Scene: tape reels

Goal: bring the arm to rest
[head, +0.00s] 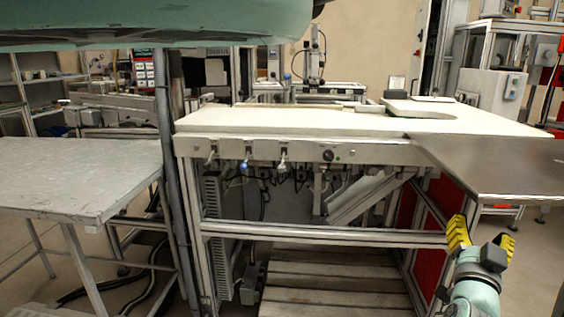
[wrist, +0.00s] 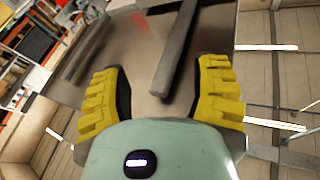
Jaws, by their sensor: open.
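My gripper (head: 479,243) is at the lower right of the head view, below the level of the metal tabletop and in front of the workbench frame. Its yellow ribbed fingers also show in the wrist view (wrist: 163,98). They are spread apart with nothing between them. Part of my teal arm shows below the gripper in the head view. No tape reel can be made out in either view.
A white workbench (head: 290,121) stands ahead, with a metal plate (head: 500,165) jutting out at its right, above my gripper. A grey table (head: 75,180) stands at the left. A dark post (head: 168,190) rises between them. Wooden slats (head: 335,285) lie under the bench.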

